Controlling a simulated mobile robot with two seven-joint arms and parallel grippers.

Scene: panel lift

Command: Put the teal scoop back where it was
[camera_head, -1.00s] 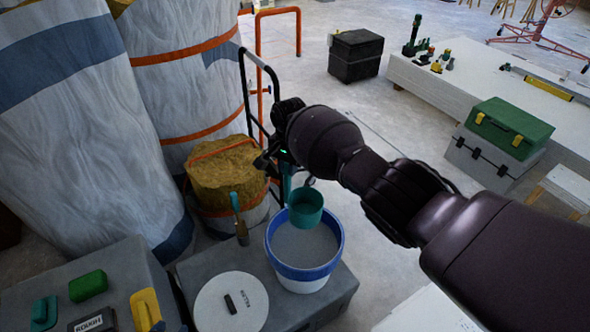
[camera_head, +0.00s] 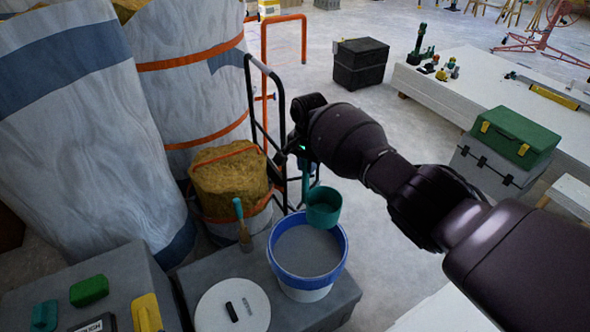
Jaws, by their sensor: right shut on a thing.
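The teal scoop (camera_head: 323,207) hangs from my right gripper (camera_head: 304,160), which is shut on its upright handle. The scoop's cup is above the far right rim of a white bucket with a blue band (camera_head: 308,252). The bucket is filled with grey material and stands on a dark grey box. Whether the cup touches the rim I cannot tell. The gripper's fingers are partly hidden by my own wrist. My left gripper is not in view.
A round white lid (camera_head: 232,306) lies on the dark grey box (camera_head: 335,308) left of the bucket. A teal-handled brush (camera_head: 241,225) stands behind the lid. Open floor lies right of the bucket.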

